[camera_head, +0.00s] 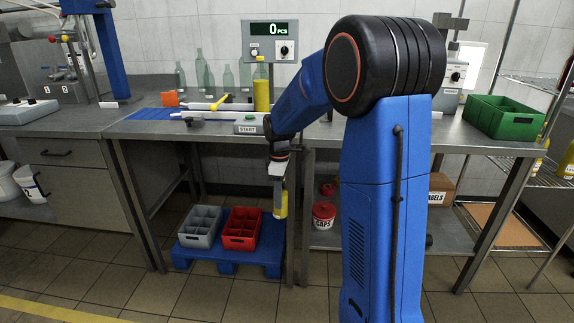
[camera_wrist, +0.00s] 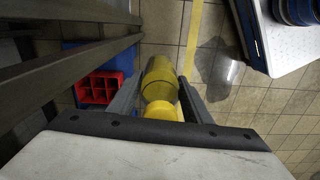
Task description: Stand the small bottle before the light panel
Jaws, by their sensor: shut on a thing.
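My gripper (camera_head: 280,198) hangs low in front of the bench edge, below the tabletop. It is shut on a small bottle (camera_head: 283,207) with yellow contents. In the wrist view the bottle (camera_wrist: 159,72) sits between the two fingers of my gripper (camera_wrist: 160,90), its yellow cap towards the camera. In the head view the bottle looks about upright and clear of the floor. A bright white panel (camera_head: 471,62), perhaps the light panel, stands at the back right, partly hidden behind my arm and a control box.
A grey crate (camera_head: 200,226) and a red crate (camera_head: 241,228) stand on a blue pallet (camera_head: 229,259) below. A green crate (camera_head: 503,117) occupies the bench's right end.

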